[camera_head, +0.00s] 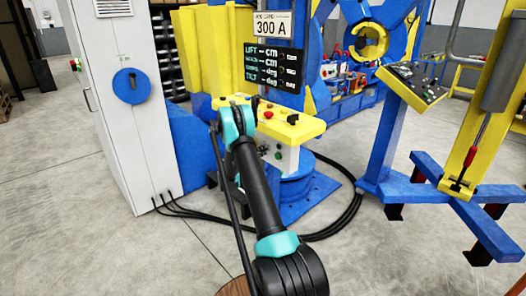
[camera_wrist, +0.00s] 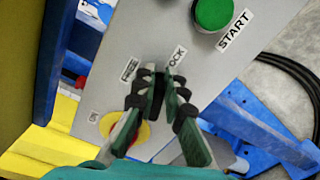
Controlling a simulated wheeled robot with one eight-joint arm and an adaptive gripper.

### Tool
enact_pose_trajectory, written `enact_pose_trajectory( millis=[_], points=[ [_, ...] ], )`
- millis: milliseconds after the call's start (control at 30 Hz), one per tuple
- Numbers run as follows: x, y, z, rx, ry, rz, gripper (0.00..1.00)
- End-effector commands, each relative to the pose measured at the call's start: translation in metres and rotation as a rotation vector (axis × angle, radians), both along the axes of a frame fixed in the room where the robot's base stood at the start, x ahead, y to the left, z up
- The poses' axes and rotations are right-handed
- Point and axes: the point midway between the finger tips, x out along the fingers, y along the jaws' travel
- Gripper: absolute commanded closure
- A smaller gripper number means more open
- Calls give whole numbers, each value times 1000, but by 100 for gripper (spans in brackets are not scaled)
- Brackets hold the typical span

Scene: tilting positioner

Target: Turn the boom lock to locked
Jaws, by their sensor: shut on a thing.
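The boom lock looks like a small dark knob (camera_wrist: 158,88) on a grey control panel (camera_wrist: 150,30). It sits below the labels FREE and LOCK. My gripper (camera_wrist: 157,98) is shut on the knob, one finger on each side. The fingers hide most of it, so I cannot tell which label it points to. In the head view the light front panel (camera_head: 285,158) shows below the yellow console, and my own arm hides the gripper and the knob.
A green START button (camera_wrist: 212,13) is above right of the fingers. A red and yellow emergency stop (camera_wrist: 138,134) is close below them. Black cables (camera_head: 340,222) lie on the floor. A grey cabinet (camera_head: 115,100) stands left, a blue-legged stand (camera_head: 405,190) right.

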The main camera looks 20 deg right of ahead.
Motion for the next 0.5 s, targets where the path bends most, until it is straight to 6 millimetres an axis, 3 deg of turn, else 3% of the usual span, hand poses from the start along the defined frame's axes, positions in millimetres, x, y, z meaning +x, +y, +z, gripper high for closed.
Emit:
enact_pose_trajectory(
  millis=[500],
  points=[
    [-2,1,-7,108,-294,-1,100]
  ],
)
